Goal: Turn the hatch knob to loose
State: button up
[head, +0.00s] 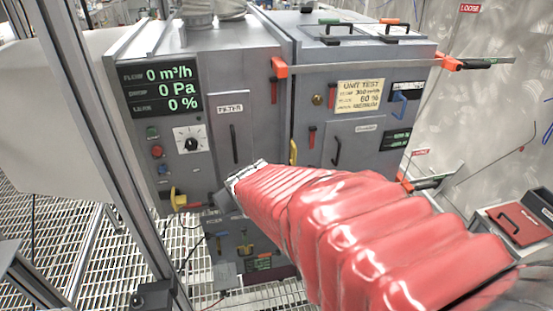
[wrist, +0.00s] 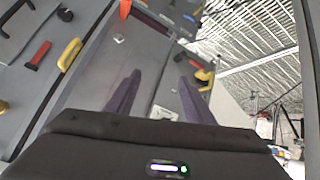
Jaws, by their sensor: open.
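The grey filter cabinet (head: 180,95) has a narrow hatch panel marked FILTER (head: 231,125) with a dark upright handle. A yellow knob (head: 178,198) sits low on its front, left of my gripper; a yellow part, probably the same one, shows beside the right finger in the wrist view (wrist: 205,76). A yellow handle (head: 293,152) stands at the seam between the cabinets. I cannot tell for sure which is the hatch knob. My gripper (wrist: 158,85) is open and empty, its dark fingers facing the grey front. In the head view my red-sleeved arm hides most of it.
The right cabinet carries a unit test plate (head: 361,96), red handles and a blue handle (head: 399,104). An orange-ended bar (head: 490,62) juts out at right. A red sign (head: 470,8) reads LOOSE. A metal post stands at left; grating floor is open below.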

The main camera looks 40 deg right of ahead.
jog(key=d+f+t+h, duration=0.1)
jog(key=d+f, duration=0.3)
jog(key=d, duration=0.4)
jog(key=d+f+t+h, duration=0.15)
jog(key=d+f, duration=0.25)
jog(key=d, duration=0.5)
jog(key=s+d+f+m+t+h, duration=0.1)
jog(key=s+d+f+t, duration=0.1)
jog(key=s, duration=0.4)
jog(key=s+d+f+m+t+h, duration=0.1)
jog(key=s+d+f+m+t, duration=0.1)
jog(key=s+d+f, duration=0.2)
jog(key=shift+s+d+h, duration=0.35)
jog(key=shift+s+d, duration=0.1)
jog(key=shift+s, duration=0.6)
jog(key=shift+w, duration=0.1)
jog(key=x, duration=1.3)
jog(key=shift+w+d+r, duration=0.15)
jog(key=shift+w+r, duration=0.05)
jog(key=shift+w, duration=0.15)
jog(key=c, duration=1)
